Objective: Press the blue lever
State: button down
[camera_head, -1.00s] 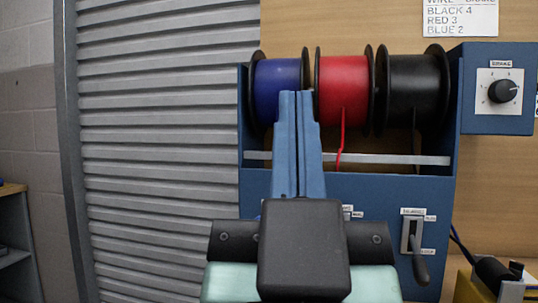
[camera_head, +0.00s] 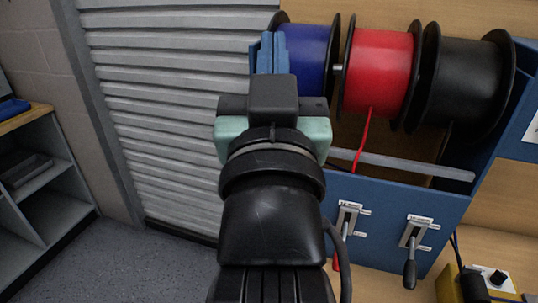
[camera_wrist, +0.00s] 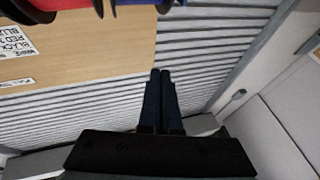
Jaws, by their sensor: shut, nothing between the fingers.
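A blue panel (camera_head: 385,195) stands below three wire spools at right in the head view. A lever with a red handle (camera_head: 336,262) shows on it, partly behind my arm. A lever with a dark grey handle (camera_head: 410,272) hangs down further right. No blue lever shows; my arm covers the panel's left part. My gripper (camera_head: 268,52) is shut and empty, raised at the left side of the blue spool (camera_head: 306,52). In the wrist view its fingers (camera_wrist: 160,74) are together with nothing between them, and no lever shows.
A red spool (camera_head: 380,68) and a black spool (camera_head: 467,84) sit right of the blue one. A metal bar (camera_head: 415,167) runs below them. A grey shutter (camera_head: 165,110) and shelf (camera_head: 35,200) are at left. A yellow box (camera_head: 463,287) stands at lower right.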

jog(key=w+a+r+g+p, duration=0.1)
jog(key=w+r+g+p, duration=0.3)
jog(key=p, duration=1)
jog(key=s+a+f+g+h+p, duration=0.1)
jog(key=f+g+p, duration=0.3)
jog(key=f, duration=0.6)
jog(key=s+a+f+m+g+h+p, duration=0.1)
jog(key=s+f+g+h+p, duration=0.1)
jog(key=f+p, duration=0.5)
notch_tip(320, 180, down, 4)
jog(key=s+g, duration=0.1)
jog(key=g, duration=0.1)
jog(key=shift+s+a+r+m+g+h, duration=0.2)
jog(key=shift+s+r+m+g+h, duration=0.1)
jog(key=shift+s+h, duration=0.1)
jog(key=shift+w+f, duration=0.1)
jog(key=shift+w, duration=0.05)
jog(key=w+d+f+p, duration=0.1)
jog(key=w+f, duration=0.1)
jog(key=w+d+f+p, duration=0.1)
jog(key=w+f, duration=0.1)
jog(key=f, duration=0.1)
jog(key=w+d+f+p, duration=0.1)
jog(key=w+f, duration=0.1)
jog(key=f, duration=0.1)
jog(key=shift+f, duration=0.2)
jog(key=shift+s+f+p, duration=0.35)
jog(key=shift+f, duration=0.25)
